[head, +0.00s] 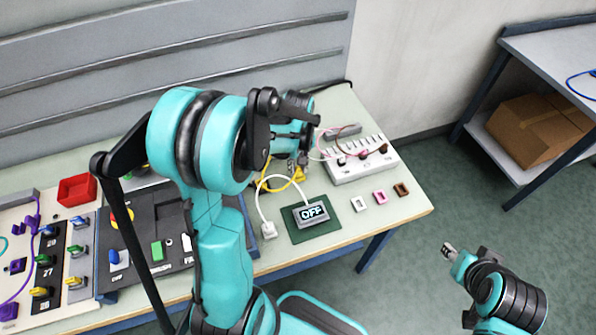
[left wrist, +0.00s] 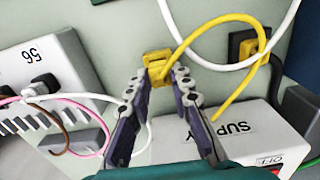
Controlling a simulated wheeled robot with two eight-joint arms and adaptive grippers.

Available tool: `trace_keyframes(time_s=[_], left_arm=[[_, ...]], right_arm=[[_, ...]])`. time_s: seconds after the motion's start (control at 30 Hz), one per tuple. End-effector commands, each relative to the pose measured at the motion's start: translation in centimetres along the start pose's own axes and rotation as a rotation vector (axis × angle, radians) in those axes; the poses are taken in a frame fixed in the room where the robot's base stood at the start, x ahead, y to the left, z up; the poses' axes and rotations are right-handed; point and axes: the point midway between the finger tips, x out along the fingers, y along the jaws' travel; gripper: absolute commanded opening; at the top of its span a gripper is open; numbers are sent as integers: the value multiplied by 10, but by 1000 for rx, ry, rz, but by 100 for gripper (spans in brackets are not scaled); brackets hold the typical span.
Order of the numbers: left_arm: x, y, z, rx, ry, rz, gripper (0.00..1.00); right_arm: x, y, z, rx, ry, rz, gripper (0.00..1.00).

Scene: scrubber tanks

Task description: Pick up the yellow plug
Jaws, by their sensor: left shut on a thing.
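The yellow plug (left wrist: 156,62) is between the fingertips of my left gripper (left wrist: 160,82) in the left wrist view, and the gripper is shut on it. A yellow cable (left wrist: 222,22) arcs away from the plug to the right. In the head view my left gripper (head: 302,160) is over the bench, with yellow (head: 298,176) showing beside its tips; the arm hides part of this area. My right gripper (head: 450,251) is over the floor to the right of the bench; its jaw opening is too small to read.
A white socket box (head: 362,160) with pink and brown cables stands close to the left gripper. Three small coloured blocks (head: 380,196) lie to the right. A white cable (head: 262,197) loops nearby.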

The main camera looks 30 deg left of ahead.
Motion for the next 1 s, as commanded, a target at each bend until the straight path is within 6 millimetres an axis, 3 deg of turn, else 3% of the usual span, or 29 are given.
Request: trace_keyframes(time_s=[0.27,0.53,0.8,1.0], left_arm=[[-6,0,0,0,0,0,0],[-48,1,3,2,0,0,0],[-83,16,66,6,0,0,0],[-102,24,98,4,0,0,0]], right_arm=[[-2,0,-2,0,0,0,40],[-18,0,-13,0,0,0,40],[-32,0,-23,0,0,0,40],[-40,0,-28,0,0,0,40]])
